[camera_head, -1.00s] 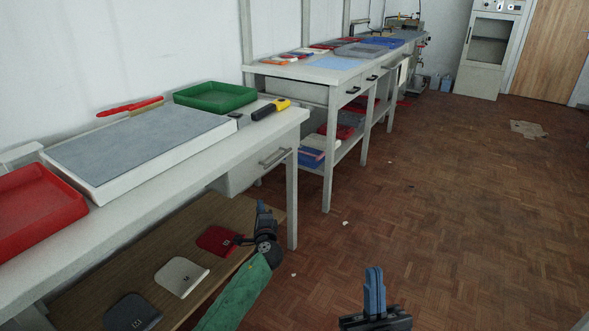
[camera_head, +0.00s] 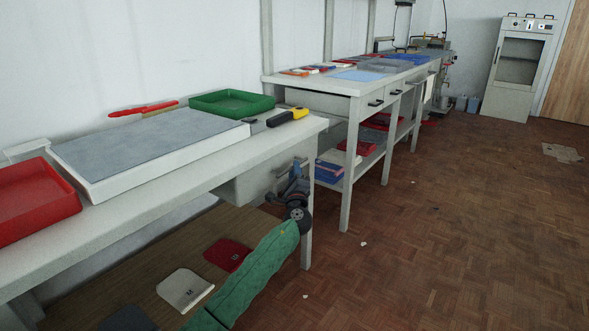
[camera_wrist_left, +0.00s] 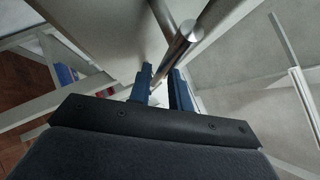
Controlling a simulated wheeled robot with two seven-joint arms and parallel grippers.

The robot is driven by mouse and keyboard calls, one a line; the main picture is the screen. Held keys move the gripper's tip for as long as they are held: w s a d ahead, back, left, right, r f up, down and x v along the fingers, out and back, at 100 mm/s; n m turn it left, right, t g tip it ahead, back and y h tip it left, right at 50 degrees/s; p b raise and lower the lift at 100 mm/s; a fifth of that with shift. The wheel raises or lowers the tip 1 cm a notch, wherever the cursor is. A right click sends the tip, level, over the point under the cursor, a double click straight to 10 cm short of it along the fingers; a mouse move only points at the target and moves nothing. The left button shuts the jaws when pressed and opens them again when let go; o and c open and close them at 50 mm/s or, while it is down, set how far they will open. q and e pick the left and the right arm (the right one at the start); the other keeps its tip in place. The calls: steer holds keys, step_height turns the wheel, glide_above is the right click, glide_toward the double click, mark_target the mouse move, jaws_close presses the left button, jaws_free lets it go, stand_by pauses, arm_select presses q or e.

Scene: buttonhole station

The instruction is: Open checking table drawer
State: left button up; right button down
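The near white table (camera_head: 150,208), taken as the checking table, has a drawer (camera_head: 248,187) under the right end of its top. The drawer looks shut; my gripper and wrist hide much of its front. The metal bar handle shows in the left wrist view (camera_wrist_left: 178,47). My left gripper (camera_head: 296,172) is at the drawer front. In the left wrist view its two blue fingers (camera_wrist_left: 162,84) stand apart, with the handle bar running between them. I cannot tell whether either finger touches the bar. My right gripper is out of view.
On the tabletop are a grey board (camera_head: 150,150), a red tray (camera_head: 35,200), a green tray (camera_head: 232,104) and a yellow-black tool (camera_head: 288,117). Below is a wooden shelf (camera_head: 130,255). A second table (camera_head: 345,88) stands beyond. The floor (camera_head: 460,230) at right is mostly open.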

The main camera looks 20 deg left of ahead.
arm_select(q)
steer(key=shift+x, duration=0.95)
jaws_close()
steer(key=s+d, duration=0.3)
steer(key=d, duration=0.7)
steer(key=s+d+b, duration=0.1)
steer(key=s+d, duration=0.3)
steer(key=d, duration=0.6)
steer(key=s+d, duration=0.4)
steer(key=d, duration=0.6)
steer(key=shift+d+b, duration=0.25)
steer(key=shift+b, duration=0.05)
steer(key=shift+f, duration=0.1)
jaws_free()
